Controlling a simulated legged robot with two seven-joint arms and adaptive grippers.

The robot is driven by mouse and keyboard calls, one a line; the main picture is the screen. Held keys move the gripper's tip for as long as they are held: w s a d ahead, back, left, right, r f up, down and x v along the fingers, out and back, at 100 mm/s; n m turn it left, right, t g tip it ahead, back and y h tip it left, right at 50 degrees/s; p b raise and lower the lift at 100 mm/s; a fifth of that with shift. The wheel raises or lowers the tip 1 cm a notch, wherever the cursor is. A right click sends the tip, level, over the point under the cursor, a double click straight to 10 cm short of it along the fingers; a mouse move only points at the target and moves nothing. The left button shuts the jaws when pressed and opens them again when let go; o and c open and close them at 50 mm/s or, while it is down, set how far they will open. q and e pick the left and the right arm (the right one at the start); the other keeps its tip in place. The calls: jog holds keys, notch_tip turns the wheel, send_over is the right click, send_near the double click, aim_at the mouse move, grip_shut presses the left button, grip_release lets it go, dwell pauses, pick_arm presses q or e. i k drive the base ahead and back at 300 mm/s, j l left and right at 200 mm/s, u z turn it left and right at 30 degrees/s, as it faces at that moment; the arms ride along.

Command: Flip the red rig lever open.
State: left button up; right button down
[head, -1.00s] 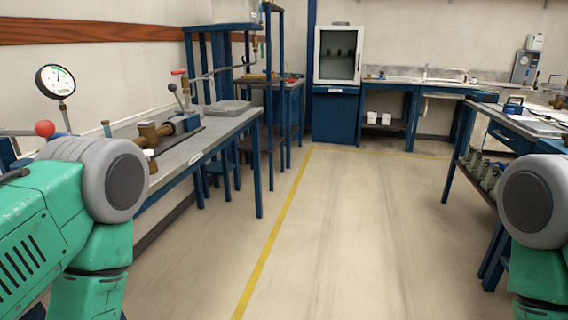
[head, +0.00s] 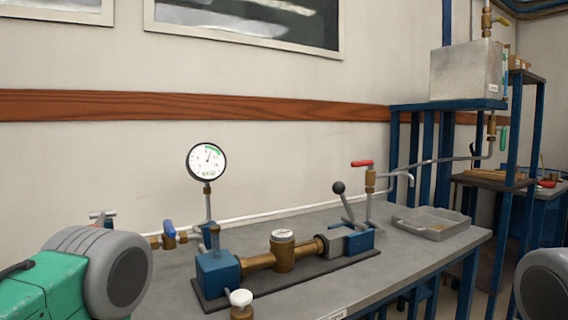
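The red lever (head: 362,163) lies roughly level on top of a brass valve (head: 370,182), on a pipe standing at the back of the bench. It points left from the valve. The pipe runs right toward a metal tank (head: 467,72). Below and left of it is the meter rig, with a brass meter (head: 283,251) between blue end blocks and a black-knobbed lever (head: 342,199). Neither of my grippers is in view; only rounded grey and green parts of my arms show at the lower left and lower right edges.
The grey bench top (head: 420,247) carries a shallow grey tray (head: 432,222) at right. A pressure gauge (head: 206,160) rises behind the rig, beside a blue-handled valve (head: 169,230). A white-capped fitting (head: 241,300) stands in front. Blue shelving (head: 445,105) stands beyond the bench.

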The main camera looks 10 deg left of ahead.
aim_at(370, 162)
jog(key=i+l+u, duration=0.3)
jog(key=l+u, duration=0.25)
jog(key=i+l+u, duration=0.15)
jog(key=l+u, duration=0.15)
jog(key=l, duration=0.25)
jog(key=l+u, duration=0.25)
jog(key=l, duration=0.15)
jog(key=i, duration=0.05)
